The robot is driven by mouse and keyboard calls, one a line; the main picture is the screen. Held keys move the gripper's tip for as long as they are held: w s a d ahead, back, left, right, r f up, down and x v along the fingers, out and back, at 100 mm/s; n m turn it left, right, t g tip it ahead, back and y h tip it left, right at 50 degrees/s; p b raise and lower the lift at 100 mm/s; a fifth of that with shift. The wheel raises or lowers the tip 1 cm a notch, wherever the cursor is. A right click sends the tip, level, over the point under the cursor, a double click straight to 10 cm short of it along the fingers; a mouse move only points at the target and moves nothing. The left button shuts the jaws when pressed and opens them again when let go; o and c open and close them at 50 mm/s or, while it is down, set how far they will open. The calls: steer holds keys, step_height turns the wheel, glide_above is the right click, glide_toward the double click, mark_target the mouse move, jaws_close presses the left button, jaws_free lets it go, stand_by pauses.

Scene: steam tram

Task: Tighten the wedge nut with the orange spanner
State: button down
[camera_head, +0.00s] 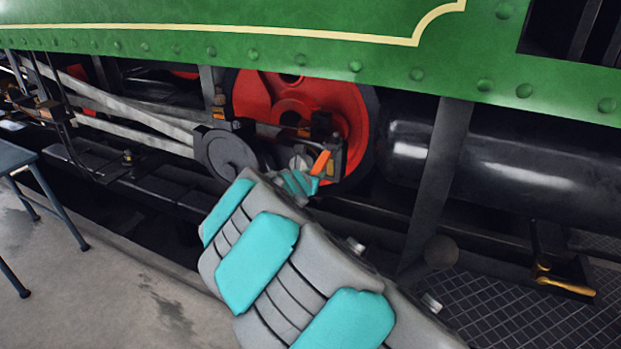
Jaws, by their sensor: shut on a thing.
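My arm reaches from the lower right towards the red wheel of the tram. My gripper (303,183) is at its far end, small and partly hidden behind my own arm links. It is shut on the orange spanner (320,162), whose short orange part sticks up to the right of the teal fingers. The spanner's end is by a dark metal block on the rod in front of the red wheel (258,100). The wedge nut cannot be made out, and I cannot tell whether the spanner touches it.
A green riveted side panel (300,55) overhangs the wheel. A dark cylinder (500,170) and an upright post (440,180) stand to the right. Grey rods (130,110) run left. A dark table (12,157) stands at the left on open floor (110,290).

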mark_target(314, 166)
steer(key=shift+w+d+p, duration=0.2)
steer(key=shift+w+p, duration=0.15)
steer(key=shift+w, duration=0.4)
steer(key=shift+w+d+p, duration=0.15)
steer(key=shift+w+p, duration=0.15)
steer(key=shift+w, duration=0.4)
steer(key=shift+w+a+r+h+p, duration=0.15)
steer(key=shift+a+r+h+p, duration=0.15)
steer(key=shift+p, duration=0.8)
steer(key=shift+a+f+m+p, duration=0.1)
steer(key=shift+a+m+p, duration=0.3)
steer(key=shift+p, duration=0.85)
steer(key=shift+w+p, duration=0.1)
steer(key=shift+p, duration=0.2)
steer(key=shift+w+a+h+p, duration=0.15)
steer(key=shift+a+h+p, duration=0.35)
steer(key=shift+p, duration=0.5)
steer(key=shift+a+m+p, duration=0.2)
steer(key=shift+m+p, duration=0.1)
steer(key=shift+p, duration=0.2)
steer(key=shift+w+a+g+p, duration=0.1)
steer(key=shift+g+p, duration=0.2)
steer(key=shift+p, duration=0.05)
steer(key=shift+a, duration=0.1)
